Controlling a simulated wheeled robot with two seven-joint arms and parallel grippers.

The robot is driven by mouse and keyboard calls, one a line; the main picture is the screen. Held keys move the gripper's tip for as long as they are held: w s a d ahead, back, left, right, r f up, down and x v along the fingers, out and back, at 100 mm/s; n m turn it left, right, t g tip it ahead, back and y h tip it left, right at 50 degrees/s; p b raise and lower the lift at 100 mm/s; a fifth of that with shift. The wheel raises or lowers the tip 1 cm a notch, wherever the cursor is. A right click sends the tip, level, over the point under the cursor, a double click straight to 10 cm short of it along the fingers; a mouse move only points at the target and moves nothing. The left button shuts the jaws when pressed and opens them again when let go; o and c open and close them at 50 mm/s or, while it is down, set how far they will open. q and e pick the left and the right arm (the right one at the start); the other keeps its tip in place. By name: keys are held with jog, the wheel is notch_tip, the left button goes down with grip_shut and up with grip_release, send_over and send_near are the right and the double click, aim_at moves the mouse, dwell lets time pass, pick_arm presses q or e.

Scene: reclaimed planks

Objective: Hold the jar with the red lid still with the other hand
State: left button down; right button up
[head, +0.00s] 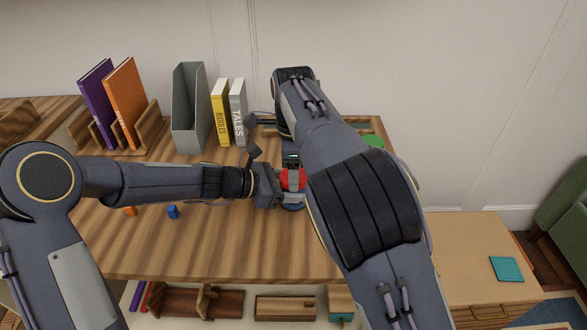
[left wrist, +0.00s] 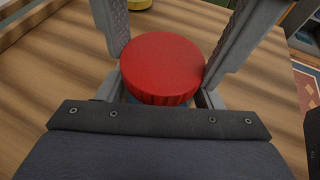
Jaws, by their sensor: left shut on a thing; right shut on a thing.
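The jar with the red lid (head: 293,180) stands on the striped wooden desk, mostly hidden between my two grippers; a bit of blue (head: 292,207) shows below the lid. My left gripper (head: 284,196) comes from the left and is shut on the jar below the lid. In the left wrist view the red lid (left wrist: 162,66) fills the middle. My right gripper (head: 292,166) reaches down from above, its textured fingers on both sides of the lid, and is shut on the lid. The contact points are partly hidden.
An orange block (head: 130,211) and a blue block (head: 173,212) lie left of the jar, under my left arm. Book holder (head: 150,140), grey file box (head: 188,110) and two upright books (head: 228,112) stand behind. A green round thing (head: 373,141) is back right. The front desk is clear.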

jog(key=n, duration=0.5)
jog(key=shift+n, duration=0.4)
jog(key=n, duration=0.4)
jog(key=shift+n, duration=0.3)
jog(key=n, duration=0.3)
jog(key=o, duration=1.1)
jog(key=shift+r, duration=0.15)
